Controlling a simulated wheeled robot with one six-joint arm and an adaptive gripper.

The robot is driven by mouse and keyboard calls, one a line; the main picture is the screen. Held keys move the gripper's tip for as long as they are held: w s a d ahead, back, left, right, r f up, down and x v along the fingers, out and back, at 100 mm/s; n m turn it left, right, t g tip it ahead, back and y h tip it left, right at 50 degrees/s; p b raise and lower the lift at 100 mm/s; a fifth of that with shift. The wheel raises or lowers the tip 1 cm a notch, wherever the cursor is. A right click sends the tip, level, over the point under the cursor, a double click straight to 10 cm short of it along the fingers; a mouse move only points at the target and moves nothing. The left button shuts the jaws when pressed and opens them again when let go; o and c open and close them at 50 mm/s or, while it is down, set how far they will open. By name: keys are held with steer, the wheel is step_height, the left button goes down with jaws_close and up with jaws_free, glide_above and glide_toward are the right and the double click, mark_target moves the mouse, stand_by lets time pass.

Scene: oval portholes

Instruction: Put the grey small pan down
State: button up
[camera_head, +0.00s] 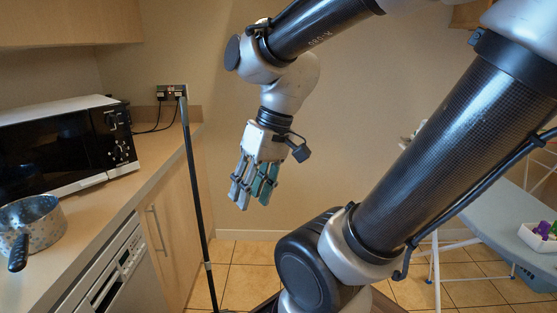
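The grey small pan (42,232) sits upright on the wooden counter at the left edge of the view. Its black handle (18,253) points toward the front of the view. My gripper (253,196) hangs in the air near the middle, pointing down, well to the right of the pan and clear of the counter. Its fingers, with teal pads, stand apart, and nothing shows between them. My gripper does not touch the pan.
A microwave (66,146) stands on the counter (150,160) behind the pan. A thin dark pole (196,200) rises between the counter and my gripper. A socket with cables (172,92) is on the wall. An ironing board (505,215) and a pale tray (538,238) are at right.

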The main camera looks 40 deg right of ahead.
steer(key=d+r+t+h, duration=0.2)
steer(key=d+r+h, duration=0.1)
steer(key=d, duration=0.4)
steer(key=shift+d+r+m+t, duration=0.2)
steer(key=shift+r+m+t, duration=0.2)
steer(key=shift+r, duration=0.3)
steer(key=shift+w, duration=0.1)
steer(key=o, duration=0.5)
steer(key=shift+c, duration=0.2)
